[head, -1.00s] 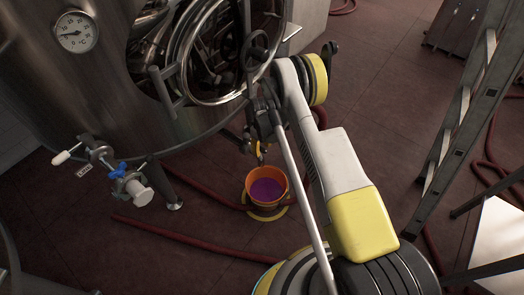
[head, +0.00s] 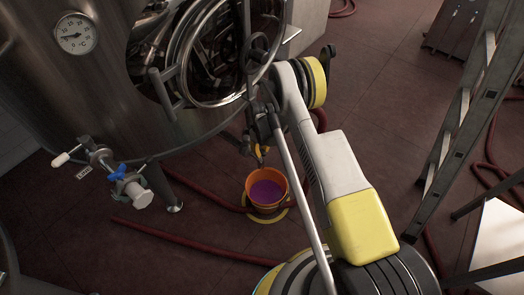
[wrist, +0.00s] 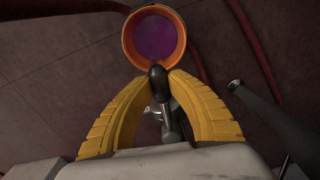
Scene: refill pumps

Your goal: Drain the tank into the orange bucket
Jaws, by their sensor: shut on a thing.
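The steel tank (head: 60,85) with a round dial fills the upper left of the head view. The orange bucket (head: 266,203) stands on the floor near the tank and holds purple liquid. In the wrist view the bucket (wrist: 128,50) is just beyond my fingertips. My gripper (head: 258,152) is above the bucket in the head view, partly hidden by my arm. In the wrist view my yellow fingers (wrist: 160,80) are shut on a black knob of a valve handle (wrist: 157,86). The handle's metal stem runs back between the fingers. Where it joins the tank is hidden.
A valve with a white handle and blue lever (head: 115,172) sticks out of the tank at left. Red hoses (head: 190,240) lie on the floor around the bucket. A metal ladder (head: 465,115) stands at right. A tank leg (head: 172,195) is left of the bucket.

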